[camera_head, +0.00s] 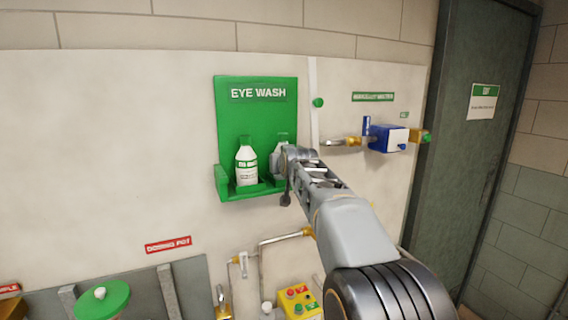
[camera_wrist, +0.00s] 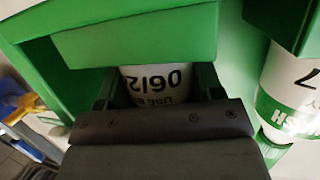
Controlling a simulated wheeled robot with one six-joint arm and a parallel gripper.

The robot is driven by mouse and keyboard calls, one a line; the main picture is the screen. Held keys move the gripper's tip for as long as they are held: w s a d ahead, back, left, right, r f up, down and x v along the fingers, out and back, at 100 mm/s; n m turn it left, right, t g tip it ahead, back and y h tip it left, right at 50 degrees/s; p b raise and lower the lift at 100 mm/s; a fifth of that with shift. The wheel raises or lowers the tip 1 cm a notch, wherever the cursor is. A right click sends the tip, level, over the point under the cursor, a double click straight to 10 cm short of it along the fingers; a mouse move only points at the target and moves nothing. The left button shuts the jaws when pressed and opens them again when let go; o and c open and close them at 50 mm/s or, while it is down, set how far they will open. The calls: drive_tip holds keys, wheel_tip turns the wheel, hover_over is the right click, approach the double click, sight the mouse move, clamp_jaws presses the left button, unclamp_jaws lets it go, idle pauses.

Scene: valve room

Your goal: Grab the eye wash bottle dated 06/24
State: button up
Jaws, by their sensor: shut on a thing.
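The green eye wash holder (camera_head: 257,103) hangs on the wall with two white bottles on its shelf. The left bottle (camera_head: 246,166) stands free; part of it shows at the right edge of the wrist view (camera_wrist: 292,85), upside down. The right bottle (camera_head: 280,152) is mostly hidden behind my gripper (camera_head: 284,166). In the wrist view my gripper's fingers (camera_wrist: 158,88) are shut on this bottle (camera_wrist: 155,83). Its upside-down label reads "USE B…" and "06/2"; any further digit is hidden. The bottle is still within the holder, behind its green front lip (camera_wrist: 140,38).
A white pipe (camera_head: 313,110) runs up the wall just right of the holder. A blue valve box (camera_head: 388,138) on brass piping is further right. Below are more pipes (camera_head: 285,238) and a yellow button box (camera_head: 295,303). The wall left of the holder is clear.

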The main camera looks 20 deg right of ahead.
drive_tip(key=shift+c, duration=1.2)
drive_tip(key=shift+r, duration=0.15)
